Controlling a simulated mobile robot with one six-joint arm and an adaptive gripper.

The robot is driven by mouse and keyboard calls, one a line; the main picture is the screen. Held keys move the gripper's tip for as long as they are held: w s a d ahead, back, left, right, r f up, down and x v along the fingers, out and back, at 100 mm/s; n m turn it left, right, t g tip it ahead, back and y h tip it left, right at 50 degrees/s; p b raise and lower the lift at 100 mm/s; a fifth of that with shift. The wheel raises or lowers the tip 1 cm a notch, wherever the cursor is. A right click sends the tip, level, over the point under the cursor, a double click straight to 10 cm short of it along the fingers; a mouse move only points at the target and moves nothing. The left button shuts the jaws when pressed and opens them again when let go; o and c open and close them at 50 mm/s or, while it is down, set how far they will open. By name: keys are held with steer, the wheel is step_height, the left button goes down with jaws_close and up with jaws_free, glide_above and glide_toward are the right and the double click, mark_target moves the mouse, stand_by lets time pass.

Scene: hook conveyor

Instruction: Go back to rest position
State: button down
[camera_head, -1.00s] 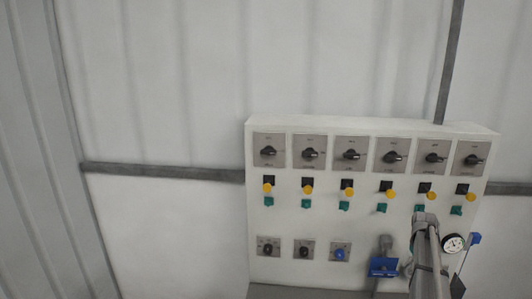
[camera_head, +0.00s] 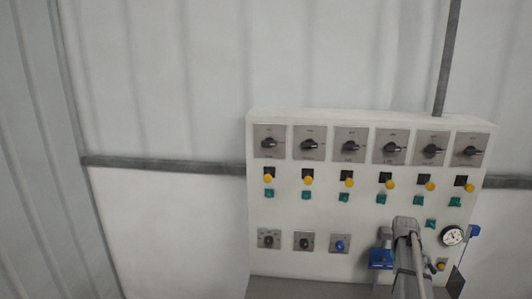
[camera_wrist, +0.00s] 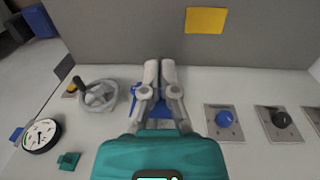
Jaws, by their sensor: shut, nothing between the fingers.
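My gripper shows in the wrist view (camera_wrist: 160,64). Its two grey fingers lie side by side, closed with nothing between them, in front of a white control panel. The panel (camera_head: 350,222) also shows in the head view, at the lower right. There my grey arm rises from the bottom edge in front of the panel's lower right part; the fingertips cannot be made out. A blue fitting (camera_head: 381,258) is left of the arm in the head view. In the wrist view this blue part (camera_wrist: 136,100) is partly hidden behind the fingers; I cannot tell whether they touch it.
A handwheel (camera_wrist: 98,95) and a gauge (camera_wrist: 41,135) are left of my gripper in the wrist view. A blue knob (camera_wrist: 224,118) and a black knob (camera_wrist: 280,118) are right. The panel has rows of rotary switches and buttons. The wall left of it is bare.

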steer(key=s+a+f+b, duration=0.4)
steer(key=s+a, duration=0.2)
steer(key=a, duration=0.4)
steer(key=s+a+f+b, duration=0.4)
steer(key=s+a, duration=0.3)
steer(key=a, duration=0.3)
steer(key=s+a+f+n+b, duration=0.1)
steer(key=s+a+f+b, duration=0.3)
steer(key=a, duration=0.6)
steer(key=shift+s+f+y, duration=0.4)
steer(key=shift+s+f, duration=0.1)
steer(key=shift+s, duration=0.7)
